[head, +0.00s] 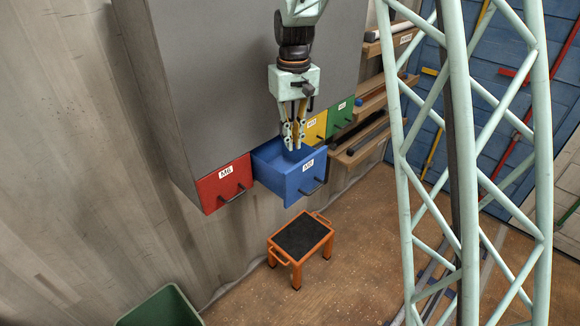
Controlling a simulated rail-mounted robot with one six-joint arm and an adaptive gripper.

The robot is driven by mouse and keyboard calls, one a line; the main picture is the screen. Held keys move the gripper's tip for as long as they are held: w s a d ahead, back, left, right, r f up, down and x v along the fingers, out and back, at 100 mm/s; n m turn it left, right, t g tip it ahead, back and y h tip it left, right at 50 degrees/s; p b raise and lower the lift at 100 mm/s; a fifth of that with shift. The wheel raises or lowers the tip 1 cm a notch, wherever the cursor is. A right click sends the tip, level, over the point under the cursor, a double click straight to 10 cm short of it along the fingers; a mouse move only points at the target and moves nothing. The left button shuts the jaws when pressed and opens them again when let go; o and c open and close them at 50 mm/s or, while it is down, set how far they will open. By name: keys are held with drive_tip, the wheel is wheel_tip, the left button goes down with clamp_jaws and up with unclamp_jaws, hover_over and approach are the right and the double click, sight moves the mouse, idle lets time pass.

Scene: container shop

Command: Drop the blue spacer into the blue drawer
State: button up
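The blue drawer (304,182), labelled M8 or similar, is pulled open from the grey cabinet. My gripper (293,143) points straight down, with its fingertips over or just inside the drawer opening. The fingers are close together. I cannot make out the blue spacer: anything between or below the fingertips blends with the blue drawer interior. Whether the gripper holds something is too small to tell.
A red drawer (225,185) on the left, and yellow (316,128) and green (341,115) drawers beyond the blue one, look shut. An orange step stool (299,238) with a black top stands on the floor below. A green bin (160,308) is at the bottom left. Shelves (362,142) with dark bars are at right.

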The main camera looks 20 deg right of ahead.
drive_tip(key=shift+w+a, duration=0.25)
drive_tip(key=shift+w, duration=0.1)
wheel_tip(320, 180, down, 7)
idle(0.3)
drive_tip(key=shift+f, duration=2)
drive_tip(key=shift+w+a+f+p, duration=0.1)
drive_tip(key=shift+w+f+p, duration=0.15)
drive_tip(key=shift+f+p, duration=0.05)
drive_tip(key=shift+f+b, duration=0.45)
drive_tip(key=shift+f, duration=0.15)
